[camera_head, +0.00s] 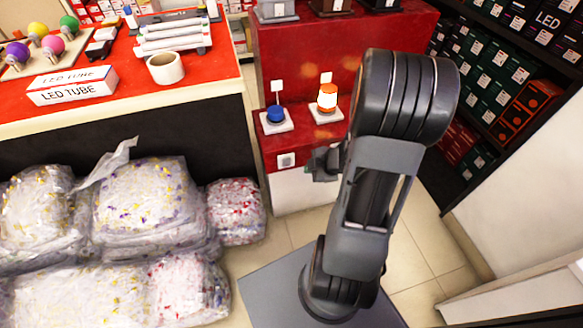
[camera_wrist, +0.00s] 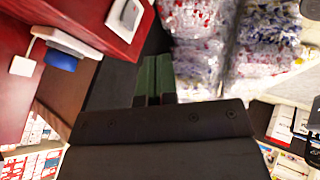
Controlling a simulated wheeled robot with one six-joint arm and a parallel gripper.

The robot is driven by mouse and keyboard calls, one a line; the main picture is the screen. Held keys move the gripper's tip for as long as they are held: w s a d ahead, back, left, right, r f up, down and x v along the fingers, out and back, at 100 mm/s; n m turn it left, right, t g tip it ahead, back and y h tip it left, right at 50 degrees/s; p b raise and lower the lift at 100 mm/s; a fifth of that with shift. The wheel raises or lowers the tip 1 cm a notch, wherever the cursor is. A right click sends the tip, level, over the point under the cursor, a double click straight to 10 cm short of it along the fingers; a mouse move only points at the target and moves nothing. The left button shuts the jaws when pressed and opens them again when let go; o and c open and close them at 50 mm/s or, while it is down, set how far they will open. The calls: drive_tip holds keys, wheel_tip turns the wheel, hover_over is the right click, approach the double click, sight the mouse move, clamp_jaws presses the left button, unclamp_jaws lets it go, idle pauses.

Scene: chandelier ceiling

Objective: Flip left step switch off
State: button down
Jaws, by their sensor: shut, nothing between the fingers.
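A white wall-type switch (camera_head: 286,160) sits on the front face of the red lower step, at its left end. A white plate (camera_wrist: 131,14) on the red face, which looks like this switch, shows at the top of the wrist view. I cannot make out its rocker position. My gripper (camera_head: 318,164) is shut and empty, to the right of the switch and apart from it in the head view. Its fingers (camera_wrist: 153,80) also show in the wrist view. Any switch farther right is hidden behind my arm.
On the red step (camera_head: 264,143) stand a blue lamp (camera_head: 276,114), looking unlit, and a glowing orange lamp (camera_head: 327,97). Clear bags of shredded paper (camera_head: 236,208) lie at left, below the counter (camera_head: 215,72). Shelves of boxes (camera_head: 498,77) stand at right. Tiled floor is open in front.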

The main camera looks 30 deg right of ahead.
drive_tip(key=b, duration=0.7)
approach(285, 164)
drive_tip(key=shift+s+f+x, duration=0.1)
drive_tip(key=shift+s+x, duration=0.05)
drive_tip(key=shift+x, duration=1.4)
drive_tip(key=shift+s+f+x, duration=0.1)
drive_tip(key=shift+s+x, duration=0.1)
drive_tip(key=shift+x, duration=1.3)
drive_tip(key=shift+w+r+p, duration=0.35)
drive_tip(key=shift+r+p, duration=0.05)
drive_tip(key=shift+p, duration=0.6)
drive_tip(key=shift+f+b, duration=0.4)
drive_tip(key=shift+b, duration=0.1)
drive_tip(key=shift+r, duration=0.2)
